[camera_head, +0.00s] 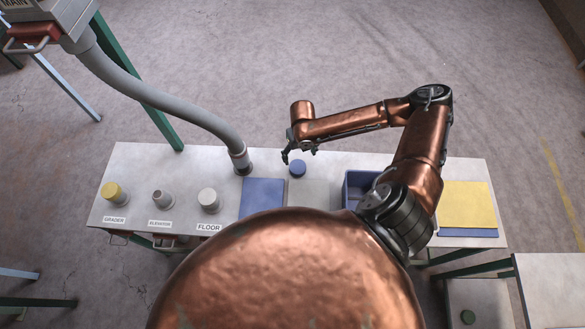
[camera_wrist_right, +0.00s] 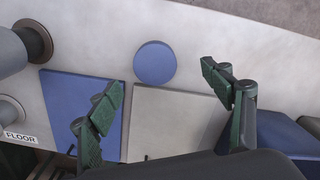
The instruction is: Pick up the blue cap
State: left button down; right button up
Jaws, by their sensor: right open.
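The blue cap (camera_head: 297,168) is a round disc lying on the white table near its far edge, at the top of a grey square. In the right wrist view the cap (camera_wrist_right: 155,62) is upper middle, beyond and between my fingertips. My right gripper (camera_head: 299,152) is above the table close to the cap, open and empty. In the right wrist view its two green fingers (camera_wrist_right: 168,90) are spread apart, with the cap not between them. My left gripper is not in view.
A grey hose (camera_head: 200,110) ends in a fitting left of the cap. A blue mat (camera_head: 262,198), a blue bin (camera_head: 358,180) and a yellow panel (camera_head: 466,204) are on the table. Yellow-capped (camera_head: 115,193) and grey ports stand at left, labelled GRADER, ELEVATOR and FLOOR.

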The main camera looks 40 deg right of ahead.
aim_at(298, 166)
jog(key=shift+s+a+f, duration=0.2)
jog(key=shift+f, duration=0.4)
jog(key=shift+s+a+f, duration=0.15)
jog(key=shift+f, duration=0.45)
jog(key=f, duration=0.4)
jog(key=shift+w+a+f, duration=0.15)
jog(key=shift+w+a, duration=0.05)
jog(key=shift+w, duration=0.15)
jog(key=shift+f, duration=0.55)
jog(key=shift+c, duration=0.4)
jog(key=c, duration=0.9)
jog(key=shift+r, duration=0.1)
